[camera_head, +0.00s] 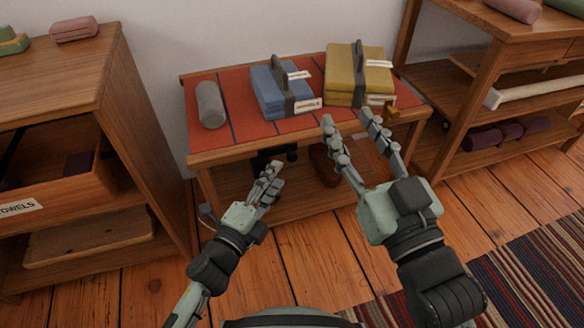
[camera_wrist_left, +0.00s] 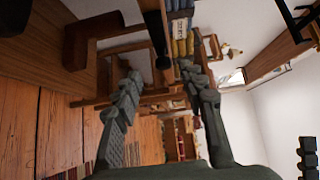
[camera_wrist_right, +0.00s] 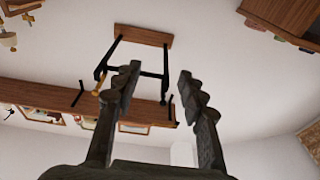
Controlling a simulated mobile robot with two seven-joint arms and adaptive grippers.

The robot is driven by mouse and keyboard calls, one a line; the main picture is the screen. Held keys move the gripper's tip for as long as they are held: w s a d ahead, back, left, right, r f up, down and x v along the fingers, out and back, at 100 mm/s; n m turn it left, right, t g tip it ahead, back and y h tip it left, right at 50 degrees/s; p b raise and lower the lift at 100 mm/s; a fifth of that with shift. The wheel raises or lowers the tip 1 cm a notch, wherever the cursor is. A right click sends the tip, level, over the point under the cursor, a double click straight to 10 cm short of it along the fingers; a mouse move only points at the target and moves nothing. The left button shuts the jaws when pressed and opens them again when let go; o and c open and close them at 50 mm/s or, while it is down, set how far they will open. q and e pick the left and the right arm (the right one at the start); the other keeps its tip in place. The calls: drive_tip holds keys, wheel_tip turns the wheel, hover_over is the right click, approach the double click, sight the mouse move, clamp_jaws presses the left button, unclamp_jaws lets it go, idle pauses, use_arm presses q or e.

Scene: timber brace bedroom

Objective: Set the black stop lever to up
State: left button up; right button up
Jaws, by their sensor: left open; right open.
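A black part (camera_head: 272,157) shows below the front edge of the low table, partly hidden; I cannot tell surely whether it is the stop lever or how it is set. A black part by the table also shows in the left wrist view (camera_wrist_left: 157,38). My left gripper (camera_head: 273,176) is open and empty, in front of the table and just below this part in the picture. My right gripper (camera_head: 347,120) is open and empty, its fingertips at the table's front edge before the yellow bundle (camera_head: 343,82).
The low table (camera_head: 250,150) bears a red mat, a grey roll (camera_head: 210,104) and a strapped blue bundle (camera_head: 270,95). A brass-coloured piece (camera_head: 391,109) sits at its front right. A cabinet (camera_head: 130,110) stands left, a shelf unit (camera_head: 470,65) right. A striped rug (camera_head: 530,270) lies lower right.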

sight(291, 160)
use_arm(q)
drive_tip(key=shift+m, duration=0.3)
drive_tip(key=x, duration=0.8)
drive_tip(key=shift+s+d+r, duration=0.2)
drive_tip(key=shift+s+d, duration=0.05)
drive_tip(key=shift+d, duration=0.1)
clamp_jaws()
